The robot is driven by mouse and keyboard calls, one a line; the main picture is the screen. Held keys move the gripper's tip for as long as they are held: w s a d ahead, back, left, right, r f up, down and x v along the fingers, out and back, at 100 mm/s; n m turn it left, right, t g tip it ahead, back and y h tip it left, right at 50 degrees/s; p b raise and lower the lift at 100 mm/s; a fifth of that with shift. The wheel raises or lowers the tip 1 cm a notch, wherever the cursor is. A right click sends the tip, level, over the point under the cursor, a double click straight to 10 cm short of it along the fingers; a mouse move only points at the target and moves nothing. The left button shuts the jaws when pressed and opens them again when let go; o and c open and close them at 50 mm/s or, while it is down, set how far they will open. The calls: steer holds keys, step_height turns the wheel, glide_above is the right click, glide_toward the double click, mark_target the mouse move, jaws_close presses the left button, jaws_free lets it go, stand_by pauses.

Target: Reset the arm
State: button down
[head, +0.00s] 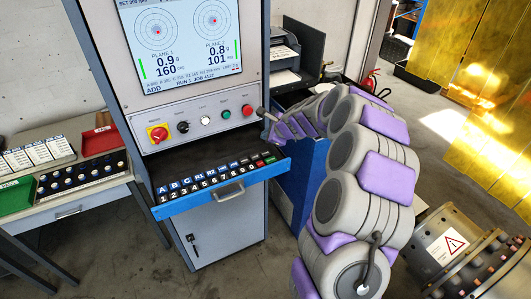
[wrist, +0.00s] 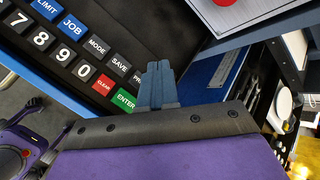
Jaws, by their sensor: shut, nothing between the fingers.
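My gripper (wrist: 157,68) is shut and empty. In the wrist view its two fingers lie together, pointing up in the picture, beside the ENTER key at the right end of the key row. In the head view my arm rises from the bottom right and bends left towards the machine's console. The fingertips are hard to make out there. The keyboard shelf (head: 222,197) of the balancing machine has a blue front edge and rows of black, blue, red and green keys. In the wrist view I cannot tell whether the fingers touch it.
The console screen (head: 185,40) reads 0.9 at 160 and 0.8 at 101. Below it are a red emergency knob (head: 157,134) and several buttons. A side table at left holds a green tray (head: 16,197) and a red tray (head: 101,140). A metal rotor assembly (head: 470,262) stands bottom right.

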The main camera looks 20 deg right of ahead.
steer(key=s+a+r+n+g+y+b, duration=0.1)
steer(key=s+a+r+n+g, duration=0.2)
steer(key=s+a+n, duration=0.6)
steer(key=s+a+r+n+g+y+b, duration=0.1)
steer(key=s+a+r+n+g+y, duration=0.3)
steer(key=s+a, duration=0.75)
steer(key=s+f+n+g+h, duration=0.2)
steer(key=s+n, duration=0.3)
steer(key=s, duration=0.9)
steer(key=s+d+f+n+g+h+b, duration=0.1)
steer(key=s+n+h, duration=0.4)
steer(key=s, duration=0.9)
steer(key=shift+s+f+n+g, duration=0.25)
steer(key=shift+f+n+g, duration=0.15)
steer(key=shift+f+n, duration=0.25)
steer(key=shift+r, duration=0.2)
